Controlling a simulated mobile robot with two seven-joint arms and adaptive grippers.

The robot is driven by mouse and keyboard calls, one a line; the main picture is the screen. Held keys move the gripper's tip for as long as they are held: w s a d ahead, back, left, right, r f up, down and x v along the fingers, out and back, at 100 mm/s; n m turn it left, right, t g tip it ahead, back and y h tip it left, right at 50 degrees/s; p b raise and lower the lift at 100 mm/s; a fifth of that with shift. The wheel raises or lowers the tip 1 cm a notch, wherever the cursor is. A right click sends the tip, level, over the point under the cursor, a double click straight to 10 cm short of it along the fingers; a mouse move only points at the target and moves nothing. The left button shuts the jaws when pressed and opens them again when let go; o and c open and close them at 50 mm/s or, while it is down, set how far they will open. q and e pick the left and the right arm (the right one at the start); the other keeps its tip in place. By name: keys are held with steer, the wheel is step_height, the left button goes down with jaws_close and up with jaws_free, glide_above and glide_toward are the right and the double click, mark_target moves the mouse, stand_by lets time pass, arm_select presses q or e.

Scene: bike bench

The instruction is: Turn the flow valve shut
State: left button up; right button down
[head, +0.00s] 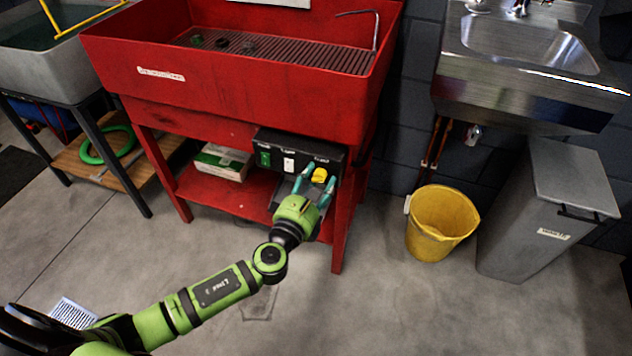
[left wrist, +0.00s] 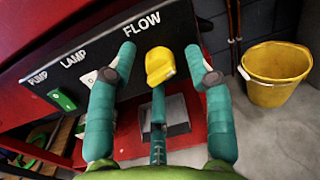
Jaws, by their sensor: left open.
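The flow valve is a yellow knob (head: 320,175) on a black control panel (head: 272,143) at the front of the red wash basin. In the left wrist view the yellow knob (left wrist: 160,66) sits below the word FLOW. My left gripper (head: 314,174) is open at the panel. In the left wrist view its teal fingers (left wrist: 163,66) stand on either side of the knob, with visible gaps, and a third finger is below it. I cannot tell how far the fingertips are from the panel face. My right gripper is not in view.
A green pump switch (left wrist: 62,100) and a lamp switch (head: 289,163) are left of the knob. The red basin (head: 230,80) overhangs the panel. A yellow bucket (head: 441,224), grey bin (head: 545,210) and steel sink (head: 530,60) stand right. The front floor is mostly clear.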

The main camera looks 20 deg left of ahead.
arm_select(q)
jaws_close()
stand_by(0.3)
steer(key=shift+n, duration=0.4)
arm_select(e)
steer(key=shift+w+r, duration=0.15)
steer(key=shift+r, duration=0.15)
arm_select(q)
steer(key=shift+n+t+y+b, duration=0.4)
steer(key=shift+n+b, duration=2.45)
steer(key=shift+n, duration=4.75)
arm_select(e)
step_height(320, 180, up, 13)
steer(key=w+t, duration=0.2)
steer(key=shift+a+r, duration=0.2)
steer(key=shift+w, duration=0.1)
